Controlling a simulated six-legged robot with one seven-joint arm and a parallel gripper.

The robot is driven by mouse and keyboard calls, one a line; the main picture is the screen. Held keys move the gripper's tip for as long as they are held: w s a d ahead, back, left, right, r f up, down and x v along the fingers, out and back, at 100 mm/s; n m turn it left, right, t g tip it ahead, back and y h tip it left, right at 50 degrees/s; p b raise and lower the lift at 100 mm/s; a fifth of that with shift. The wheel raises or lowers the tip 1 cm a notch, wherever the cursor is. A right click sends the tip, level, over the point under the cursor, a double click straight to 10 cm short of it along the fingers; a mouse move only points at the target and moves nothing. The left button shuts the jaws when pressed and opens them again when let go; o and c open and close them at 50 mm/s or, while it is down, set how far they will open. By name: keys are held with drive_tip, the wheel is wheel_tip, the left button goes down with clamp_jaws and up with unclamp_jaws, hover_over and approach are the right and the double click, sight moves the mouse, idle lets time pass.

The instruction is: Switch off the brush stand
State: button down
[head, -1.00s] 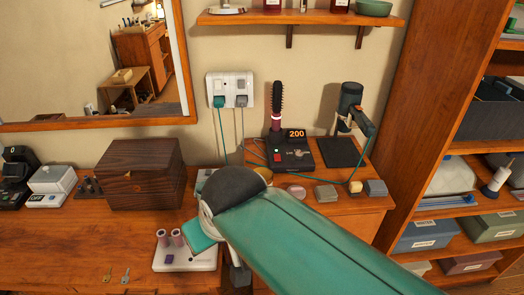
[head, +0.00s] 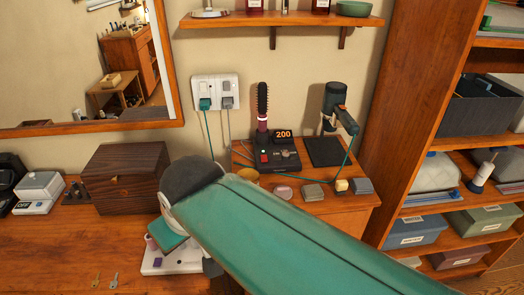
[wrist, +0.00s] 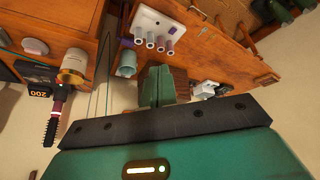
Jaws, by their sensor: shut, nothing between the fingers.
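The brush stand (head: 281,162) is a black base on the counter at the back, with a lit orange 200 display (head: 283,134) and a red button (head: 264,158) on its sloped front. A dark round brush (head: 263,103) stands upright in it. In the wrist view the brush (wrist: 52,126) and display (wrist: 40,94) show at the left edge. My gripper (wrist: 156,86) is shut and empty, apart from the stand. In the head view its teal end (head: 166,237) is over the white tray, left of and nearer than the stand, partly hidden by my arm.
A wall socket (head: 216,91) holds a teal and a grey plug with cords. A hair dryer (head: 333,100) stands right of the brush stand, its teal cord crossing the counter. Small blocks lie in front. A wooden box (head: 126,178) is left; shelving (head: 412,100) is right.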

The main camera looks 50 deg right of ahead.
drive_tip(key=w+d+r+n+g+h, duration=0.1)
drive_tip(key=w+d+r+n, duration=0.1)
drive_tip(key=w+d+r, duration=0.35)
drive_tip(key=n+g, duration=0.3)
drive_tip(key=n, duration=0.5)
hover_over(263, 156)
drive_tip(key=s+a, duration=0.1)
drive_tip(key=s, duration=0.1)
wheel_tip(263, 156, down, 6)
drive_tip(key=shift+w+a+f, duration=0.15)
drive_tip(key=shift+w+a, duration=0.05)
drive_tip(key=shift+a, duration=0.05)
drive_tip(key=shift+f, duration=0.1)
drive_tip(key=f, duration=0.4)
drive_tip(key=w+f, duration=0.1)
drive_tip(key=f, duration=0.4)
drive_tip(key=d+f, duration=0.1)
drive_tip(key=f, duration=0.3)
drive_tip(key=shift+w+f, duration=0.2)
drive_tip(key=shift+f, duration=0.2)
